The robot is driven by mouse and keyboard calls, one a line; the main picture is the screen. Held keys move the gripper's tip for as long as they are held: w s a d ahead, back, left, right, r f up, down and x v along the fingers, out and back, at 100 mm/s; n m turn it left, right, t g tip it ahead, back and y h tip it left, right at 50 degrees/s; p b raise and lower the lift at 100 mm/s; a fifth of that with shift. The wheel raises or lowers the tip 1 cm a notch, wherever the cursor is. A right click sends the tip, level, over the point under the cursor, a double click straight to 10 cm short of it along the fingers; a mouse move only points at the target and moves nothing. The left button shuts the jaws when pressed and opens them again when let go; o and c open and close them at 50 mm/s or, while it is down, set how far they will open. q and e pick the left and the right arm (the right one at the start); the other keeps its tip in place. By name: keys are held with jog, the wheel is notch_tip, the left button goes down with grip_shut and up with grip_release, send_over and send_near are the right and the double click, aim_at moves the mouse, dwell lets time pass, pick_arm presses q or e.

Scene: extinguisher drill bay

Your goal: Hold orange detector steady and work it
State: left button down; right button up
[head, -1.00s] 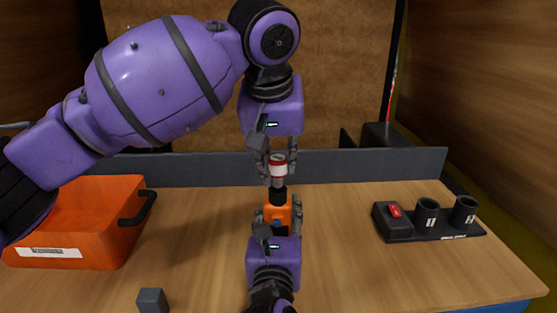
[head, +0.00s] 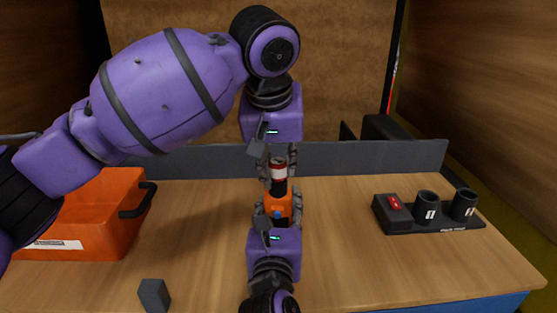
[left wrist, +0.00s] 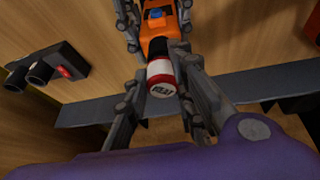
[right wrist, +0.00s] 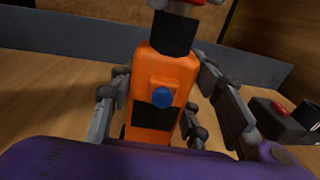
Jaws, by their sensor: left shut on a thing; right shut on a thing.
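The orange detector (head: 278,207) stands upright, with a black top (head: 279,188) and a blue button (right wrist: 162,97) on its front. My right gripper (head: 277,217) is shut on its orange body, one finger on each side. My left gripper (head: 278,165) comes down from above, shut on a red-and-white canister (head: 278,170). The canister is in line above the black top, and the two appear to meet. In the left wrist view the canister's end (left wrist: 163,90) carries short dark lettering. The button is clear of the fingers in the right wrist view.
An orange bin (head: 95,215) stands at the left and a small grey block (head: 154,295) near the front. At the right is a black holder with a red switch (head: 394,203) and two cups (head: 427,204). A grey ledge (head: 360,158) runs behind. Table beside the detector is clear.

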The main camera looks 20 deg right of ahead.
pick_arm(q)
jog(key=shift+f, duration=0.4)
jog(key=c, duration=1.4)
grip_release()
jog(key=v, duration=1.2)
jog(key=shift+a, duration=0.1)
pick_arm(e)
jog(key=o, duration=1.6)
